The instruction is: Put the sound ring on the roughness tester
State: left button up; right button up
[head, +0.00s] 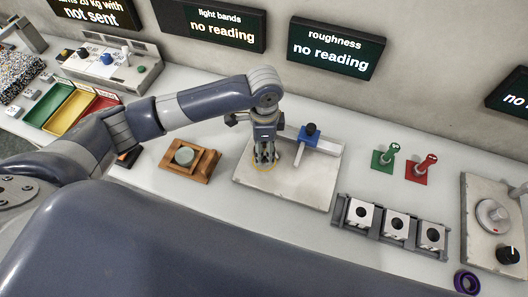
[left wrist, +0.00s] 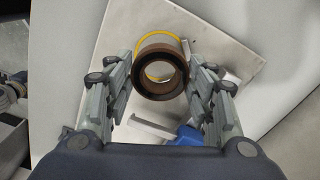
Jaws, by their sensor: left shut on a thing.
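The roughness tester is a pale flat plate (head: 312,187) with a blue probe head (head: 310,133) on a bar and a yellow circle marked on it. My left gripper (head: 264,158) points down over that circle. In the left wrist view it is shut on a brown metal ring (left wrist: 161,88), whose hollow end faces the camera. The yellow circle shows partly behind the ring. I cannot tell whether the ring touches the plate. The fingers mostly hide the ring in the head view. My right gripper is not in view.
A wooden stand (head: 175,172) with a round grey-green piece lies left of the plate. A rack of white blocks (head: 391,228) stands right, with green (head: 384,160) and red (head: 421,168) stamps behind. A purple ring (head: 467,282) lies at front right. Colored trays (head: 73,107) stand left.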

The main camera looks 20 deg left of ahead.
pick_arm(q)
jog(key=shift+f, duration=0.4)
notch_tip(320, 180, down, 2)
jog(key=shift+f, duration=0.65)
jog(key=shift+s+f, duration=0.1)
jog(key=shift+f, duration=0.2)
jog(key=o, duration=1)
jog(key=shift+c, duration=0.2)
jog(key=shift+o, duration=0.5)
jog(key=shift+f, duration=0.1)
